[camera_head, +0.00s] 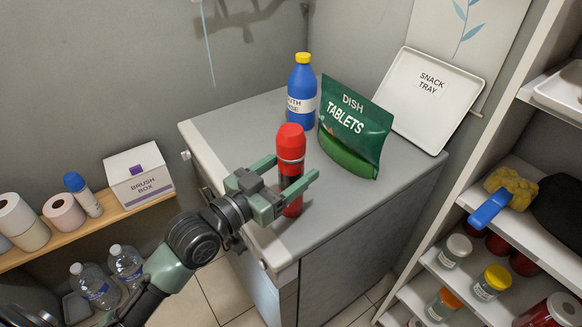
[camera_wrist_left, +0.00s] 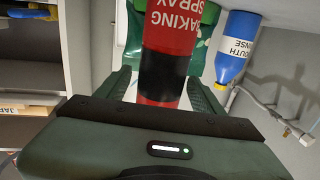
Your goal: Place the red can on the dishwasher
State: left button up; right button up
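The red can (camera_head: 291,150), with a red cap and a black band, is upright over the front part of the grey top of the dishwasher-like unit (camera_head: 240,135). I cannot tell whether its base touches the top. My left gripper (camera_head: 294,176) has one finger on each side of the can. In the left wrist view the can (camera_wrist_left: 168,75) shows spray lettering between the spread fingers (camera_wrist_left: 165,90), with a gap visible on the left side. The can's lower end is partly hidden by the gripper body there. My right gripper is not in view.
A blue bottle with a yellow cap (camera_head: 301,100), a green dish tablets bag (camera_head: 352,135) and a white snack tray (camera_head: 425,105) stand at the back of the top. Shelves with jars (camera_head: 492,282) are at the right. A brush box (camera_head: 138,178) is on the left shelf.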

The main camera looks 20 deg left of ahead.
pick_arm(q)
jog(key=shift+r, duration=0.1)
jog(key=v, duration=1.2)
